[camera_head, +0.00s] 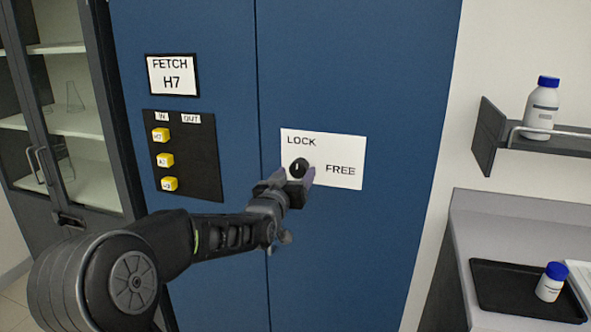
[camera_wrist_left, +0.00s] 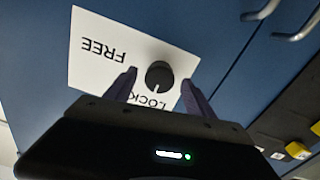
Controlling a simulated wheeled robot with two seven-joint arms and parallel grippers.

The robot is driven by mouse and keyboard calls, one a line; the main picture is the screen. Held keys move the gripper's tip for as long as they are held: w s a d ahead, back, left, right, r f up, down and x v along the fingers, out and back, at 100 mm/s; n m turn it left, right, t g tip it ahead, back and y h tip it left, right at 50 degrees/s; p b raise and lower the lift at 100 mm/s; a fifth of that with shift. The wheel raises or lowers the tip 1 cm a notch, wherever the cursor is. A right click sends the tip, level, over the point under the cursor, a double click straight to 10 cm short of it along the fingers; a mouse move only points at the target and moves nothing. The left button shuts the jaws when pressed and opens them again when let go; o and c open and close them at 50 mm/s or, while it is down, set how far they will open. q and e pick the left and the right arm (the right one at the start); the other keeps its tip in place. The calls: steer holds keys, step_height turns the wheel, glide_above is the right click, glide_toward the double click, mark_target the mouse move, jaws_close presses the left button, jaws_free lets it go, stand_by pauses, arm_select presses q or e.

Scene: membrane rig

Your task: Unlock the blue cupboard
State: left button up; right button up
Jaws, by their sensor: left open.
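The blue cupboard (camera_head: 400,80) stands ahead with its doors shut. A white plate (camera_head: 345,150) on its right door reads LOCK at upper left and FREE at lower right. A round black knob (camera_head: 298,167) sits on the plate below LOCK; its light mark looks roughly upright, towards LOCK. My left gripper (camera_head: 295,176) is open in front of the knob, partly covering the plate's lower left. In the left wrist view the knob (camera_wrist_left: 159,74) lies between the two fingertips (camera_wrist_left: 159,80), with a gap on both sides; I cannot tell whether they touch it. My right gripper is not in view.
A sign (camera_head: 172,78) reading FETCH H7 and a black board (camera_head: 203,165) with IN and OUT columns and yellow tags (camera_head: 166,160) are on the left door. A glass cabinet (camera_head: 60,120) stands left. A shelf (camera_head: 550,143) with a bottle and a counter tray (camera_head: 510,290) are right.

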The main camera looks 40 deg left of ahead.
arm_select(q)
steer(key=shift+w+a, duration=0.1)
steer(key=shift+w, duration=0.2)
steer(key=shift+c, duration=0.5)
steer(key=c, duration=1.3)
steer(key=shift+o, duration=0.2)
jaws_close()
